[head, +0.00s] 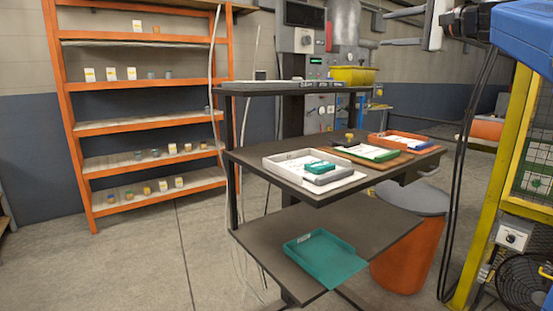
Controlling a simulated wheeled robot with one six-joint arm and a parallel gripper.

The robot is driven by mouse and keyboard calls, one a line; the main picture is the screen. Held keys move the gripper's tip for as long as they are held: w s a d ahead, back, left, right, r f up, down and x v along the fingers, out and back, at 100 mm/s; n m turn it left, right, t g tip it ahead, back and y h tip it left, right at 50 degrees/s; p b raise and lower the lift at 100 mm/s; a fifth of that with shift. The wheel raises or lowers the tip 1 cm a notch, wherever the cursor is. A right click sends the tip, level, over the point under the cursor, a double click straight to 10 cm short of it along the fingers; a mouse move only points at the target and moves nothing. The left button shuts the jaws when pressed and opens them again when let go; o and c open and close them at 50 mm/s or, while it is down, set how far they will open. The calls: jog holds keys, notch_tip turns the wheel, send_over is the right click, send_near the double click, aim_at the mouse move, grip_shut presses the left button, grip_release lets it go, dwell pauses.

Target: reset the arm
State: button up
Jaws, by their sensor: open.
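My gripper (388,28) is at the top right of the head view. Its two pale grey fingers point left and stand apart, with nothing between them. It is in the air, above and to the right of the dark shelved stand (262,245). It touches nothing that I can see. Part of my arm runs off the right edge.
The stand carries a grey tray (268,166), a wooden tray (400,160), an orange-red tray (417,147) and, lower, a teal tray (325,262). An orange rack (80,130) stands left, a yellow frame (490,200) right. Open floor (150,265) lies front left.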

jog(key=s+a+f+n+g+h, duration=0.2)
jog(key=s+a+f+g, duration=0.15)
jog(key=s+f, duration=0.8)
jog(key=s+a+f+n+g+h, duration=0.25)
jog(key=s+a+f, duration=0.3)
jog(key=f, duration=1.15)
jog(key=s+d+f+n+g+h, duration=0.2)
jog(key=s+f+n+h, duration=0.1)
jog(key=s+f, duration=0.9)
jog(key=s+d+f+n+g+h, duration=0.1)
jog(key=s+d+f+n+h, duration=0.2)
jog(key=s+f, duration=1)
notch_tip(320, 180, down, 6)
jog(key=shift+s+d+f+n+g, duration=0.2)
jog(key=shift+d+n+g, duration=0.1)
jog(key=shift+n+g, duration=0.1)
